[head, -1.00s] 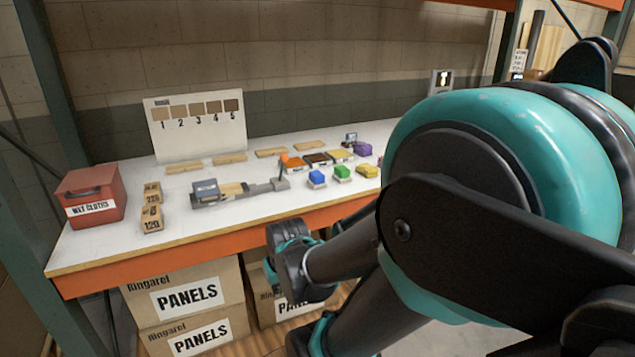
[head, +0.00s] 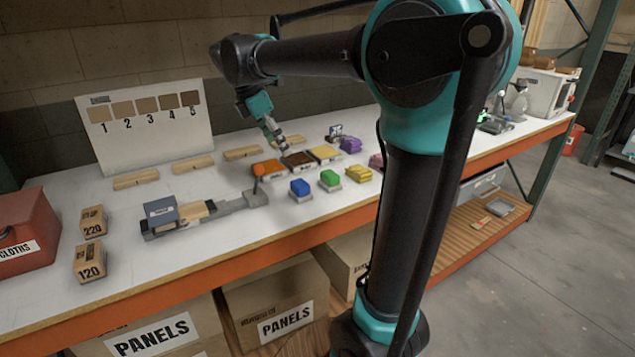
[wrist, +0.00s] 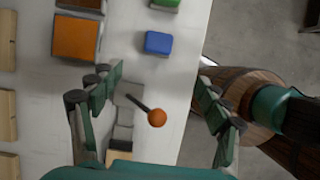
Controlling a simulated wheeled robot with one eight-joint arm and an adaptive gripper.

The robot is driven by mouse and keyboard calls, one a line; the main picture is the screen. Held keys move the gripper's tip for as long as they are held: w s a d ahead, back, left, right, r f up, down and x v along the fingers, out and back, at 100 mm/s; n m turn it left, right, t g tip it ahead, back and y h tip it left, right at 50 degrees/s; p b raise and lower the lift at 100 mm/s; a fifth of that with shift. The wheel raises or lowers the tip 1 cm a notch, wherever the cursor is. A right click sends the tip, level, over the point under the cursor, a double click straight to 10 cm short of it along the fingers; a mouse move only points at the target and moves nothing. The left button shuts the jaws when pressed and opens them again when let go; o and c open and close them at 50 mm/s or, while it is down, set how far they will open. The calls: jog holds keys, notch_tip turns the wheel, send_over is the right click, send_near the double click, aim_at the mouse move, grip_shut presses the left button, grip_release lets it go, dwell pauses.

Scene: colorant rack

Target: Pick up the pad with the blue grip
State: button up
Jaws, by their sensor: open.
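The pad with the blue grip (head: 300,187) sits on the white bench near its front, left of the green-grip pad (head: 330,178). It also shows in the wrist view (wrist: 158,42), lying ahead of my fingertips and between their lines, with nothing touching it. My gripper (wrist: 160,76) is open and empty, its two fingers spread wide. In the head view my gripper (head: 282,148) points down above the orange and dark brown trays, behind the blue pad. Its height over the bench is hard to tell.
A grey device (head: 205,212) lies left of the pad; its lever with an orange knob (wrist: 157,117) rises between my fingers in the wrist view. Orange (head: 269,168), brown and yellow trays stand behind. A yellow-grip pad (head: 358,171) and purple piece (head: 350,144) are right.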

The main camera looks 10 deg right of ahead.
aim_at(300, 183)
jog(key=x, duration=1.7)
jog(key=shift+w+d, duration=0.2)
jog(key=shift+w, duration=0.05)
jog(key=c, duration=1.2)
